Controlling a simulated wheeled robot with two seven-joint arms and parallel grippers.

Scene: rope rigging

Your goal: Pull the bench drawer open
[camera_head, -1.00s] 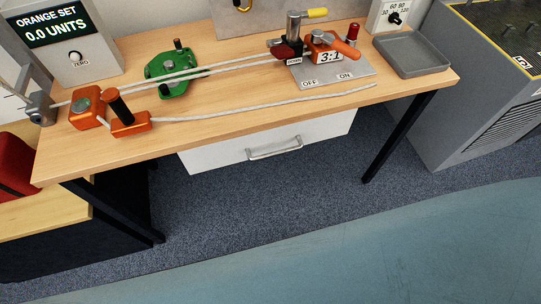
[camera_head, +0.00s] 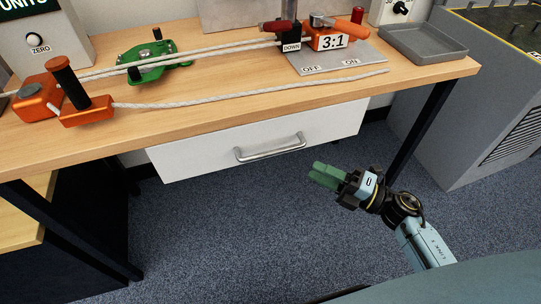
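The bench drawer (camera_head: 215,155) has a white front under the wooden bench top. It looks closed, with no inside showing. Its grey bar handle (camera_head: 270,149) runs across the middle of the front, with nothing touching it. My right gripper (camera_head: 318,174), with green fingers, is below and to the right of the handle, apart from it, and its fingers point left. The fingers appear close together, but the angle does not show whether there is a gap between them. Nothing visible is held in them. My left gripper is out of view.
The wooden bench top (camera_head: 220,118) carries orange blocks, a green device (camera_head: 150,62), white rope and a grey tray (camera_head: 425,43). A black bench leg (camera_head: 425,125) stands right of the drawer. A grey cabinet (camera_head: 470,110) is farther right. The carpet before the drawer is clear.

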